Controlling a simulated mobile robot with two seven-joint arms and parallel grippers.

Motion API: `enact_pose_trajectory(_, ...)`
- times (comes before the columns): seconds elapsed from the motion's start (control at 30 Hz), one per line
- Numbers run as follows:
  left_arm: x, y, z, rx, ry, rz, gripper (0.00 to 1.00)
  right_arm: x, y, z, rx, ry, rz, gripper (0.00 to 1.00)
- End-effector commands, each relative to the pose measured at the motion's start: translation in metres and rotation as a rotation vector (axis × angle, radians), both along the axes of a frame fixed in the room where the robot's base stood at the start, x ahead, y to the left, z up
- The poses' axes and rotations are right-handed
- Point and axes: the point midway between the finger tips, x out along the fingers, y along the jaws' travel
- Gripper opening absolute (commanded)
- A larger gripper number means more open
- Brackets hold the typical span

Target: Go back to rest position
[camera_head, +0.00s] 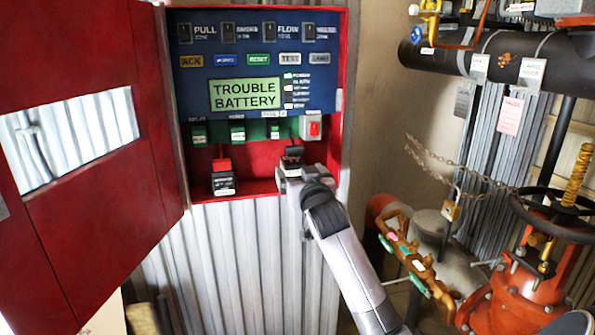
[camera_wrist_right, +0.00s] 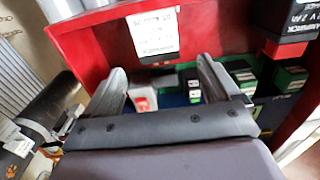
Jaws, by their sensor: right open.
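My right gripper (camera_head: 291,166) reaches into the lower right of the open red cabinet (camera_head: 262,186). In the right wrist view its two fingers (camera_wrist_right: 165,75) are spread apart. A black battery with a white label (camera_wrist_right: 155,32) is just beyond and between the fingertips in that view; in the head view its dark top (camera_head: 292,153) shows above the gripper. Whether the fingers touch it cannot be told. My left gripper is not in view.
A second black battery (camera_head: 223,184) with a red top stands at the cabinet's lower left. The panel screen (camera_head: 245,94) reads "TROUBLE BATTERY". The red door (camera_head: 85,215) stands open at left. Pipes and a red valve (camera_head: 525,290) crowd the right.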

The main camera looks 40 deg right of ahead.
Motion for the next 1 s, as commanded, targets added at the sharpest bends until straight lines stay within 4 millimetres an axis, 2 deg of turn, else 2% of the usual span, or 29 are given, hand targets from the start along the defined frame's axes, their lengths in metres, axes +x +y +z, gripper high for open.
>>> enact_pose_trajectory(0.2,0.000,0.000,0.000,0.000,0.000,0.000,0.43,-0.007,0.004,0.000,0.001,0.000,0.000,0.89)
enact_pose_trajectory(0.77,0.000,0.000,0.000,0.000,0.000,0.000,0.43,-0.007,0.004,-0.001,0.000,0.001,0.001,0.89)
enact_pose_trajectory(0.87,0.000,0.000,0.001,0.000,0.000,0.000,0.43,-0.007,0.010,-0.011,-0.007,0.022,0.017,0.89)
enact_pose_trajectory(0.97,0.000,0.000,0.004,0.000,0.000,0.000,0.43,-0.009,0.027,-0.037,-0.022,0.075,0.061,0.89)
enact_pose_trajectory(1.0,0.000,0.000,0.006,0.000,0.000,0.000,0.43,-0.011,0.036,-0.052,-0.029,0.104,0.086,0.89)
